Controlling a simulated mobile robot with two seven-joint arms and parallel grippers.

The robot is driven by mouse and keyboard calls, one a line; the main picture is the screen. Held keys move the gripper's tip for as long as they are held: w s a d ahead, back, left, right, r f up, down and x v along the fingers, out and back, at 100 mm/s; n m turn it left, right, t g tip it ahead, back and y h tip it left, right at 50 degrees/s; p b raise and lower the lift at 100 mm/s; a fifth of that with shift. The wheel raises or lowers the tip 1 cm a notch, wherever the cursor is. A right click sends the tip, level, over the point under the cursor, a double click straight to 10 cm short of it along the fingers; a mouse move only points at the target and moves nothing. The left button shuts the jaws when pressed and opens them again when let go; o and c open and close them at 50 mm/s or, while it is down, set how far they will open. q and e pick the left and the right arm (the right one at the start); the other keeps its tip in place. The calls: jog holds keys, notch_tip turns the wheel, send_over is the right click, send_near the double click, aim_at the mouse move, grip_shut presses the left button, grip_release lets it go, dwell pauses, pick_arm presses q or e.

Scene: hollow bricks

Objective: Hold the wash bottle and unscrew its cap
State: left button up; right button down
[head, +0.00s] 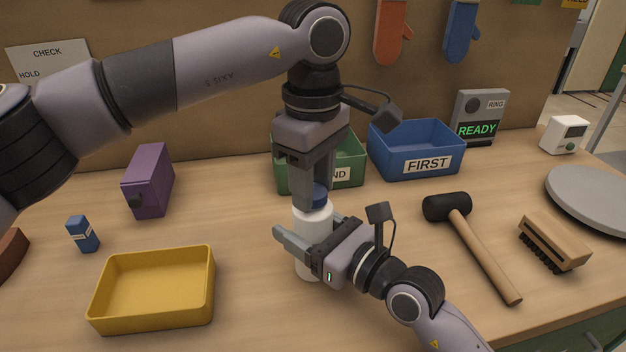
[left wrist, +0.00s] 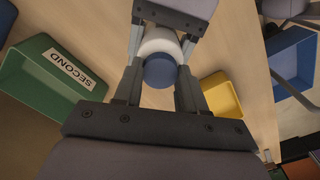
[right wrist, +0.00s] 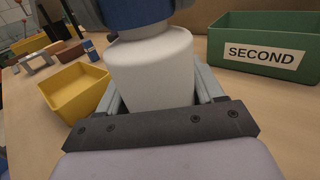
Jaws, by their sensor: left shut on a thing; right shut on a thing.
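The white wash bottle (head: 314,222) stands upright on the wooden table, with a blue cap (head: 319,194) on top. My right gripper (head: 297,245) is shut around the bottle's body from the side; the white body between its fingers fills the right wrist view (right wrist: 152,70). My left gripper (head: 316,185) points straight down from above and is shut on the blue cap. In the left wrist view the cap (left wrist: 160,71) sits between the two fingers, with the white bottle shoulder behind it. The bottle's lower part is partly hidden by my right gripper.
A yellow tray (head: 205,290) lies at front left. A green bin (head: 352,165) and a blue bin (head: 385,160) marked FIRST stand behind. A mallet (head: 480,245) and a brush (head: 553,240) lie right. A purple box (head: 150,180) and small blue box (head: 83,234) stand left.

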pick_arm(q)
jog(key=n, duration=1.8)
jog(key=shift+n, duration=0.3)
jog(key=n, duration=0.4)
jog(key=shift+r+n, duration=0.1)
jog(key=shift+n, duration=0.2)
jog(key=n, duration=1.3)
